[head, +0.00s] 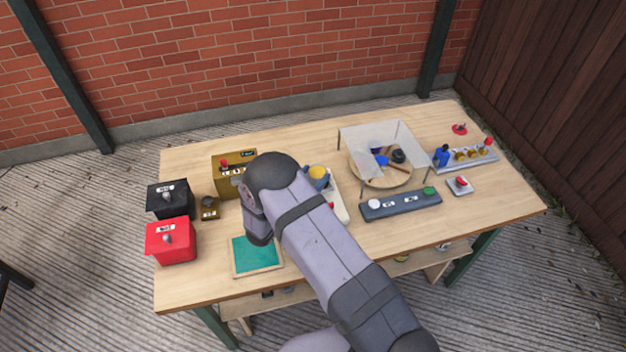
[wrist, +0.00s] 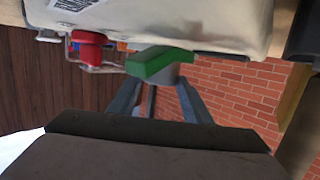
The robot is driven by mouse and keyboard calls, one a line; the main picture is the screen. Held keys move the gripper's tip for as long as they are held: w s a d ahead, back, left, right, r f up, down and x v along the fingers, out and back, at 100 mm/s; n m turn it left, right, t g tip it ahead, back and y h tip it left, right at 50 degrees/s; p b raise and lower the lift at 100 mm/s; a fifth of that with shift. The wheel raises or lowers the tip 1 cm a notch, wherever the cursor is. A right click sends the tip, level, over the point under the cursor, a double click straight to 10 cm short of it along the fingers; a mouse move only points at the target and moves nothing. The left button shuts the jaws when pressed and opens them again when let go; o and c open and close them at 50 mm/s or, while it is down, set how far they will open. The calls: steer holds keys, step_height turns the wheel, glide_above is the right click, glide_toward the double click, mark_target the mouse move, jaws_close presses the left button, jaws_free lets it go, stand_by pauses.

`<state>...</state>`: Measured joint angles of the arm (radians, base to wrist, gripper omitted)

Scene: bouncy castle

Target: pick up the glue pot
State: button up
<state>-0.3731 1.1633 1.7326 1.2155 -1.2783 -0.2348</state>
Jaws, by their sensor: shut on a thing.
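My gripper (wrist: 160,88) shows in the wrist view, its two blue-grey fingers reaching up to a green-topped grey thing (wrist: 165,63). It is shut on this thing, which lies close against a cream body (wrist: 190,22). I cannot tell whether it is the glue pot. In the head view my arm hides the gripper tips and what they hold. A blue pot-like thing with a yellow top (head: 318,174) stands just right of my arm by a cream base (head: 341,208). I cannot tell whether that is the glue pot either.
A black box (head: 170,200) and a red box (head: 170,243) stand at the left. A green mat (head: 256,256) lies in front. A clear screen (head: 385,145) stands behind a grey switch bar (head: 400,205). The table's front right is bare.

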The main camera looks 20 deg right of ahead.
steer(key=shift+r+b, duration=0.45)
steer(key=shift+r, duration=3.85)
steer(key=s+a+n+t+y+b, duration=0.2)
steer(key=s+a+n+y, duration=0.1)
steer(key=a, duration=1)
steer(key=s+a+n+t+y+b, duration=0.2)
steer(key=a+y, duration=0.1)
steer(key=a, duration=0.9)
steer(key=s+a+f+n+y+b, duration=0.2)
steer(key=s+a, duration=0.3)
steer(key=s, duration=0.3)
steer(key=s+d+m+h, duration=0.3)
steer(key=s+d, duration=0.1)
steer(key=d, duration=0.4)
steer(key=shift+g, duration=0.3)
steer(key=shift+w+d+f, duration=0.1)
steer(key=shift+f, duration=2.5)
steer(key=shift+w+f, duration=0.1)
steer(key=shift+f, duration=2.5)
steer(key=shift+f+n, duration=0.1)
steer(key=shift+n, duration=0.2)
